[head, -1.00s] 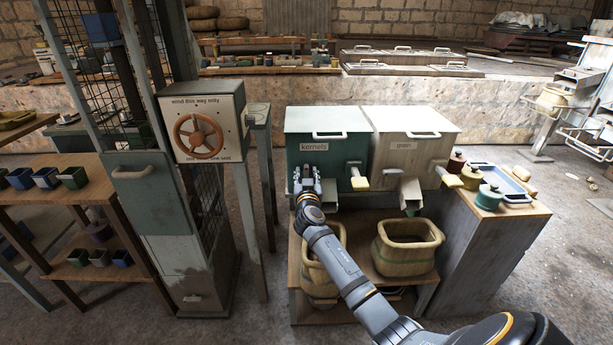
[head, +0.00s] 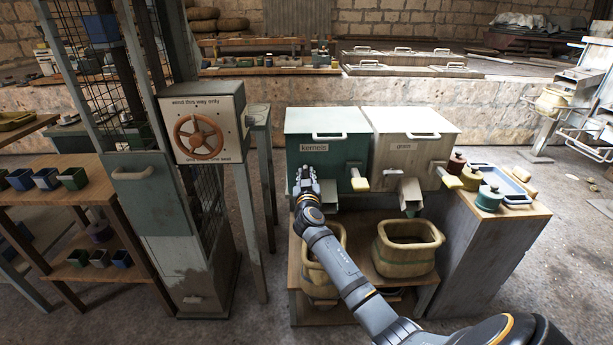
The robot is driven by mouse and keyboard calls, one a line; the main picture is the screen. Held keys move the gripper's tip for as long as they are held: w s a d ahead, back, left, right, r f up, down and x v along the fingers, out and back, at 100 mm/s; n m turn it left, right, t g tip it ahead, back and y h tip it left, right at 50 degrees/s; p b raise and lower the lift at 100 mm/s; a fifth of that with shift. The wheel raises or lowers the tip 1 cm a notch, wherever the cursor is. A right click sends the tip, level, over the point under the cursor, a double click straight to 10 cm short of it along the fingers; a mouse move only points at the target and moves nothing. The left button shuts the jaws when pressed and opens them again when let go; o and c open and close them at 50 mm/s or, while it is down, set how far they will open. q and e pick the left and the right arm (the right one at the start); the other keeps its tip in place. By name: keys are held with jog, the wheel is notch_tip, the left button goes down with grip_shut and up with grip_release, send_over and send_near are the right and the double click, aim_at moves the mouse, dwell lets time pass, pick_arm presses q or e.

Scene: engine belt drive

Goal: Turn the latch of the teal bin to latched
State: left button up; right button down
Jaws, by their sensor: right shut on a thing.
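The teal bin (head: 344,152) stands on the wooden stand, with a white lid and a label reading "kernels". My right gripper (head: 306,173) is at the left part of the bin's front face, below the label. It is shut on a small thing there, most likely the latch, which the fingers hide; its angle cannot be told. A lever with a pale yellow handle (head: 360,184) sticks out at the right of the bin's front. My left gripper is not in view.
A cream bin (head: 405,158) labelled "grain" stands right beside the teal one. Below are a basket (head: 407,250) and another partly behind my arm. A grey box with an orange handwheel (head: 199,137) stands close on the left. Small pots (head: 489,197) sit on the right counter.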

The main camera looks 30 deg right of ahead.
jog(key=n, duration=0.5)
jog(key=shift+w+a, duration=0.1)
jog(key=shift+a, duration=0.1)
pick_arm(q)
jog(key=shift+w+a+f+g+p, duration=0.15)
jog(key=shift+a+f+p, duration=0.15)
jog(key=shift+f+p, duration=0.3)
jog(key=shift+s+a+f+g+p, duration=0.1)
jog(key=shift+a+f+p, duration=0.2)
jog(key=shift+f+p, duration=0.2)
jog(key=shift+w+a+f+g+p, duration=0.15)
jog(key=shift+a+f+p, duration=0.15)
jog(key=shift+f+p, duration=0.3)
pick_arm(e)
jog(key=shift+w+a+f+n, duration=0.1)
jog(key=shift+f+n, duration=0.1)
jog(key=shift+n, duration=1.75)
jog(key=shift+s+a+f+n, duration=0.1)
jog(key=shift+f+n, duration=0.05)
jog(key=shift+n, duration=1.75)
jog(key=shift+w+f+n, duration=0.1)
jog(key=shift+f+n, duration=0.1)
jog(key=shift+n, duration=1.75)
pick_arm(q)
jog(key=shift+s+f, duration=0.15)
pick_arm(e)
jog(key=c, duration=1.3)
grip_release()
